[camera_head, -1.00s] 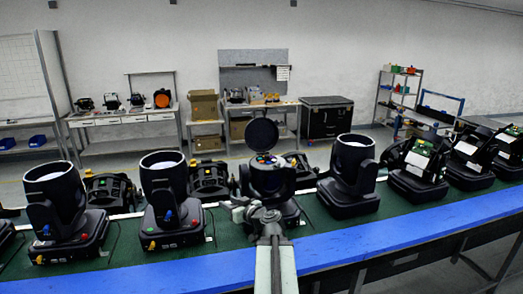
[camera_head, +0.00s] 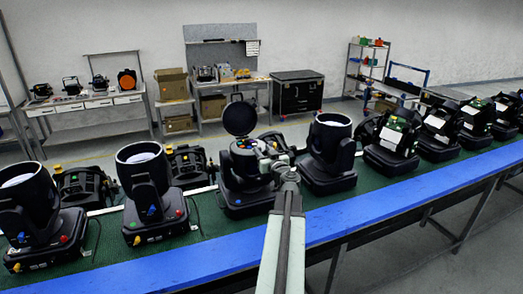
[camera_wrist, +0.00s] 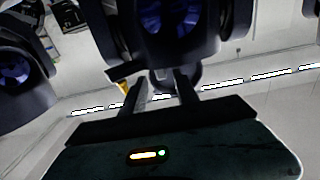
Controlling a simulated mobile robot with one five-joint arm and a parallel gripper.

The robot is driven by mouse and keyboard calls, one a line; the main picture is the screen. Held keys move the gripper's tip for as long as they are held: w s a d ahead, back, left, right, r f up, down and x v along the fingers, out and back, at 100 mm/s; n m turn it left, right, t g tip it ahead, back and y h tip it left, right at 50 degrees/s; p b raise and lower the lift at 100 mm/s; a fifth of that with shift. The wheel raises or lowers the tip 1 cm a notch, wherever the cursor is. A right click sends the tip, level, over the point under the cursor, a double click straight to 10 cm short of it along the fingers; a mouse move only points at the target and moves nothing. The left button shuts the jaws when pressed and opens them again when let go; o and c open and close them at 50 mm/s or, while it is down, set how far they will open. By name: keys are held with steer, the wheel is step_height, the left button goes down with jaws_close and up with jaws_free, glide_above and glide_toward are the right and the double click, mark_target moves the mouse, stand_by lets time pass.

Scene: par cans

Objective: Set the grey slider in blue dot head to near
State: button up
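Several black moving heads stand in a row. The two at left, the second head (camera_head: 145,195) and the leftmost head (camera_head: 38,215), each show blue, red and yellow spots. An open-lidded head (camera_head: 243,185) stands near the middle, with small coloured parts on top. My gripper (camera_head: 286,168) is in front of its right side, its fingertips unclear there. I cannot make out a grey slider or which head is the blue dot one.
The heads stand on a green bench top (camera_head: 205,222) with a blue front edge (camera_head: 370,212). Another head (camera_head: 328,155) is close at right of my gripper. Smaller dark units sit behind the row. Worktables and a black case (camera_head: 297,92) stand far back, apart from the bench.

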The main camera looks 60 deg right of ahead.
steer(key=shift+w+d, duration=0.25)
steer(key=shift+w, duration=0.15)
jaws_close()
stand_by(1.1)
